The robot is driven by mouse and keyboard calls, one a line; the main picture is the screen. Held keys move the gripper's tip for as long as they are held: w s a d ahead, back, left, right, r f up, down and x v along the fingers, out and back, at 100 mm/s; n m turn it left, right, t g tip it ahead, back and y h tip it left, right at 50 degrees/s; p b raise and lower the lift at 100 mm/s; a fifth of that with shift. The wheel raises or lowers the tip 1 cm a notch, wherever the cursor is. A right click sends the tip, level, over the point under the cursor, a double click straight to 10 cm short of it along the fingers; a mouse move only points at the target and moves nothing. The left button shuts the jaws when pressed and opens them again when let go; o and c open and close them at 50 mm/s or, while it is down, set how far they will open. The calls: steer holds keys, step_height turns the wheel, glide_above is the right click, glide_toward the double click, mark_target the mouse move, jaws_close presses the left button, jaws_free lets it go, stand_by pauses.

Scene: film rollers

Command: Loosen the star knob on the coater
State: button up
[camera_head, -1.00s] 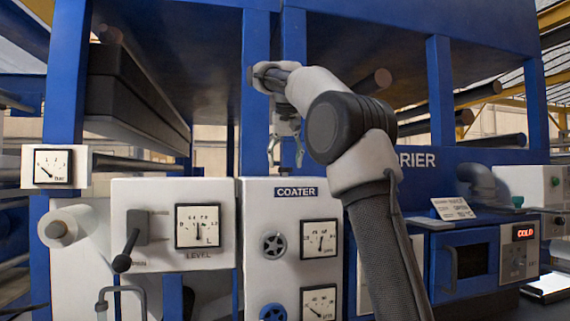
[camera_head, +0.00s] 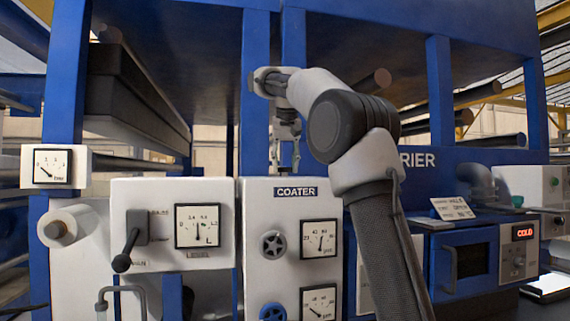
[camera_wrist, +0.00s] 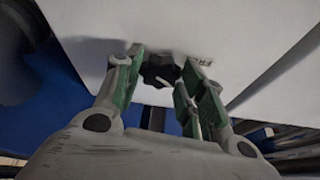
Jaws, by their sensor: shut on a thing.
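In the wrist view, the star knob (camera_wrist: 158,70) is a small dark lobed knob on a pale surface. It sits between the green-padded fingers of my gripper (camera_wrist: 161,84), which is shut on it. In the head view, my gripper (camera_head: 286,165) points down just above the top of the white coater panel (camera_head: 291,222). The knob cannot be made out there. A grey handwheel (camera_head: 273,245) and a blue-rimmed handwheel (camera_head: 272,313) sit on the coater's front, below and apart from my gripper.
Two dial gauges, upper (camera_head: 319,238) and lower (camera_head: 318,303), are on the coater front. A level panel (camera_head: 160,255) with a dark lever (camera_head: 130,245) stands left. A blue post (camera_head: 255,95) rises close beside my gripper. The blue drier (camera_head: 420,285) is at right.

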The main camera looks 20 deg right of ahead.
steer(key=n, duration=0.2)
steer(key=n+y, duration=0.1)
steer(key=shift+d+n+y, duration=0.2)
steer(key=shift+n+y, duration=0.1)
steer(key=shift+n, duration=0.1)
steer(key=shift+d+n+y, duration=0.1)
steer(key=shift+n+y, duration=0.5)
steer(key=shift+n, duration=1)
steer(key=o, duration=1)
steer(key=shift+v, duration=3.75)
